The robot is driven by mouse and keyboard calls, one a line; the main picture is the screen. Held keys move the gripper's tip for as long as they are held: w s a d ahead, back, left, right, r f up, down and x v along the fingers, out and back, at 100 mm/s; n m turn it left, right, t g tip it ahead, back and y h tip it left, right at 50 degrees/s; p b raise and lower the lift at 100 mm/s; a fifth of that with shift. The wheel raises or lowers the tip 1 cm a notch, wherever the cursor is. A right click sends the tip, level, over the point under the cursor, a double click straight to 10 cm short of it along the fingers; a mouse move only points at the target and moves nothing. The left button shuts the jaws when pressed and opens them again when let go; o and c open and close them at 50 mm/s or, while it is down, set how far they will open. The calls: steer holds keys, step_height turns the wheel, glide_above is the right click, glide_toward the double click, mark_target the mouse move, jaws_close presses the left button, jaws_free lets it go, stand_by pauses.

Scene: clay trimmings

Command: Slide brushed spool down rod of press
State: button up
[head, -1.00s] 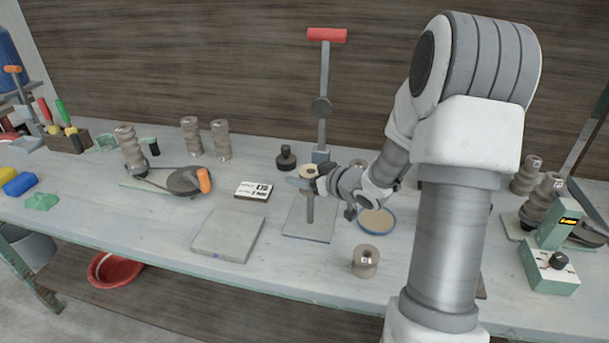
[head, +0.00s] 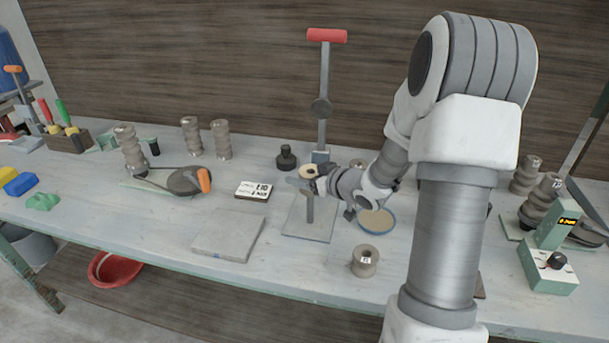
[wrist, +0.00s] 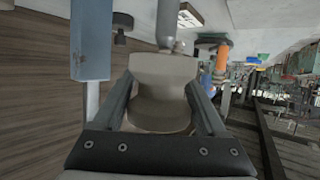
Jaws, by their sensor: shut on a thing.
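The press has a red-handled upright post (head: 324,85), a flat base plate (head: 307,227) and a short upright rod (head: 310,208). My gripper (head: 312,180) is shut on a pale brown spool (head: 308,170) at the top of this rod, well above the plate. In the wrist view the spool (wrist: 158,85) sits between both fingers, and the rod (wrist: 170,25) runs out from its end, in line with it. The spool's upper face shows a dark centre. My gripper hides part of the spool, so I cannot tell how far the rod is inside.
Another labelled spool (head: 365,261) stands at the bench's front. A blue-rimmed round dish (head: 376,220) lies right of the plate. A grey slab (head: 229,235) and a white labelled box (head: 254,190) lie to the left. A dark knobbed weight (head: 286,158) stands behind.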

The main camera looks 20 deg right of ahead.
mark_target(305, 216)
steer(key=shift+f, duration=0.15)
stand_by(0.4)
steer(key=shift+f+b, duration=4.3)
steer(key=shift+f, duration=1.1)
steer(key=o, duration=1.6)
